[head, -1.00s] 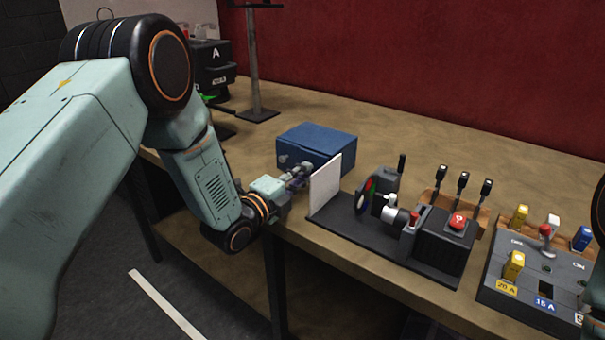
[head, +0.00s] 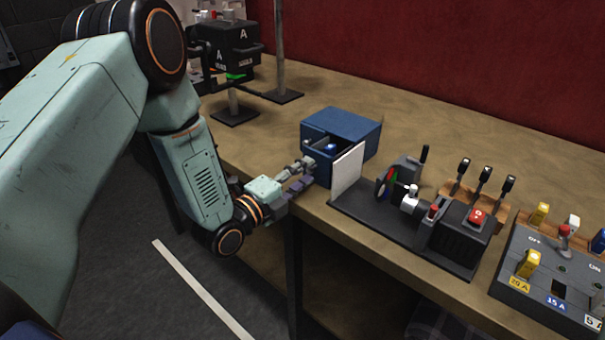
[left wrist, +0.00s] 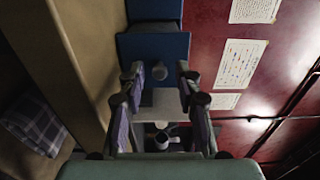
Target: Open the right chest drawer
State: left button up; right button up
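The blue chest (head: 350,122) stands at the table's front edge. A drawer (head: 318,141) sticks out of its front, its dark inside visible from above, with a small blue thing (head: 331,147) in it. In the left wrist view a blue drawer front (left wrist: 138,47) with a round grey knob (left wrist: 160,71) faces me. My left gripper (head: 305,164) is at the drawer front. Its two fingers (left wrist: 158,84) stand on either side of the knob, with a gap to it on both sides. The chest's right front is partly hidden by a white panel. My right gripper is not in view.
The white panel (head: 348,171) stands upright just right of my left gripper. Beside it is a black base (head: 375,215) with a dial, levers and a red button (head: 477,215). A grey switch box (head: 550,268) is further right.

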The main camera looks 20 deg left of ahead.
pick_arm(q)
jog(key=shift+d, duration=0.1)
jog(key=shift+v, duration=6)
